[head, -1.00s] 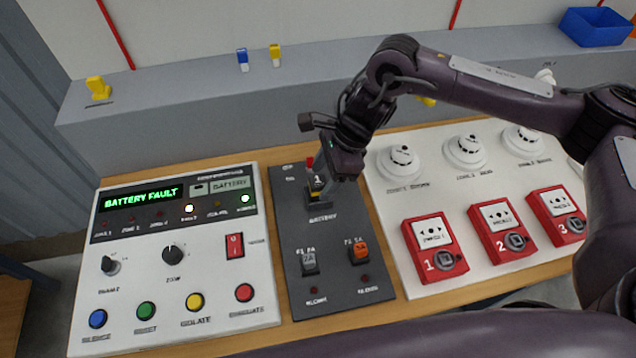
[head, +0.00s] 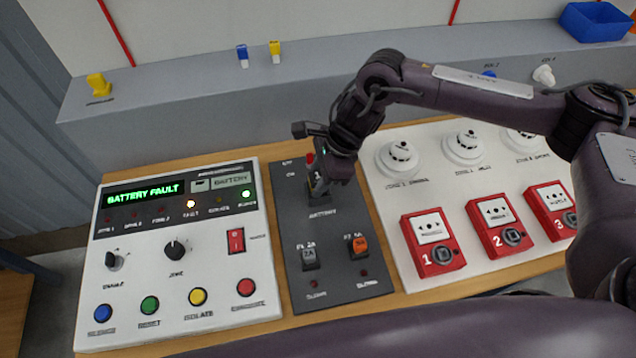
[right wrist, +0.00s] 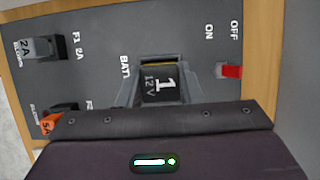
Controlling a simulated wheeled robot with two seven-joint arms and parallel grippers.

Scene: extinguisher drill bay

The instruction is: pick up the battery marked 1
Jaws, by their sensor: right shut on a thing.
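The battery marked 1 (right wrist: 160,84) is dark with a white "1" and "12 V" on its top in the right wrist view. It sits at the battery socket (right wrist: 178,60) in the dark grey panel, with a yellow strip showing beside it. My right gripper (right wrist: 160,92) is shut on it, one finger on each side. In the head view my right gripper (head: 318,188) is over the panel's upper part and mostly hides the battery. I cannot tell whether the battery is raised from the socket. My left gripper is not in view.
A red ON/OFF switch (right wrist: 231,71) is close beside the socket. Fuses, one grey (head: 309,258) and one orange (head: 357,247), stand on the panel nearer me. The white control panel (head: 178,330) reads BATTERY FAULT. Red call points (head: 433,243) and white detectors (head: 397,158) are to the right.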

